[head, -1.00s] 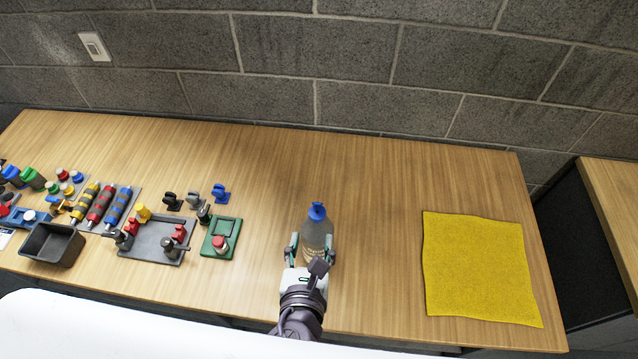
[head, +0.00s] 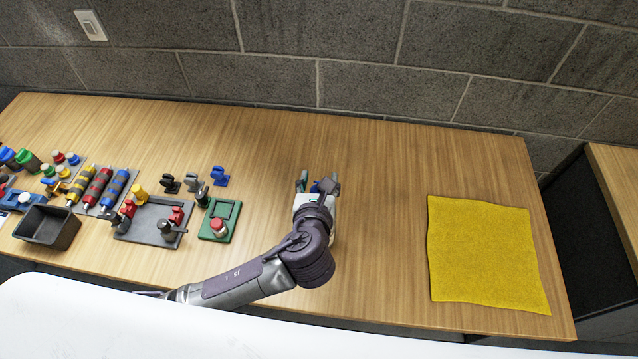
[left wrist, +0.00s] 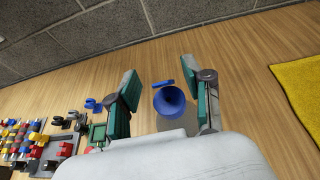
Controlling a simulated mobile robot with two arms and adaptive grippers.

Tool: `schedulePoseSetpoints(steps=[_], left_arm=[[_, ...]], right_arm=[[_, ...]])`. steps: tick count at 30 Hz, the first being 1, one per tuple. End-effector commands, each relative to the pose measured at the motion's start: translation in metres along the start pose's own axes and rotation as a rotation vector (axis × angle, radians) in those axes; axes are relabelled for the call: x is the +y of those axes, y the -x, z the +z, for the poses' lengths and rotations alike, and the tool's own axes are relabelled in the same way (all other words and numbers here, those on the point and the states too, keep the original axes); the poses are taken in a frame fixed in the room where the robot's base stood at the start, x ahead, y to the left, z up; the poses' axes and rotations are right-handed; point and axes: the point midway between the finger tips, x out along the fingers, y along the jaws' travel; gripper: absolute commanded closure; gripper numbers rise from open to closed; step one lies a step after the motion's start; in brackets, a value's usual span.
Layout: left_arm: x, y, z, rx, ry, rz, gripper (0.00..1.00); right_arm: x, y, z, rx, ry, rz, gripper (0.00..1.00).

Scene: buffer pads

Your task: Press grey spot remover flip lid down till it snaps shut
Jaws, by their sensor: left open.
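My left gripper (head: 318,181) and arm hide most of the bottle there. In the left wrist view the round blue top (left wrist: 170,102) is seen from above, with a small blue piece just beyond it, likely the flip lid. The open left gripper (left wrist: 168,84) has one finger on each side of the top, with gaps showing. I cannot tell whether anything touches the lid. My right gripper is not in view.
A yellow cloth (head: 485,255) lies flat at the right. To the left are a green block with a red knob (head: 219,227), a grey tray (head: 150,234) with clamps, striped cylinders and a dark bin (head: 48,238). The wood between bottle and cloth is clear.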

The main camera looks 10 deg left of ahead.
Motion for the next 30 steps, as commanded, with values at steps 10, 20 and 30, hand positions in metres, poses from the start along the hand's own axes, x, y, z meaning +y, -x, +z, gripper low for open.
schedulePoseSetpoints(steps=[10, 20, 30], left_arm=[[0.0, 0.0, 0.001, 0.0, 0.0, 0.0, 0.68], [0.0, 0.0, 0.0, -0.001, 0.0, 0.0, 1.0], [0.0, 0.001, -0.009, -0.106, -0.003, -0.001, 1.0]], right_arm=[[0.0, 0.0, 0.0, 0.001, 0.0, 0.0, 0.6], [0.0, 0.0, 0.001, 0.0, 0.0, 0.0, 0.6], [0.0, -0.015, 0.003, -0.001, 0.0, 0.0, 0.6]])
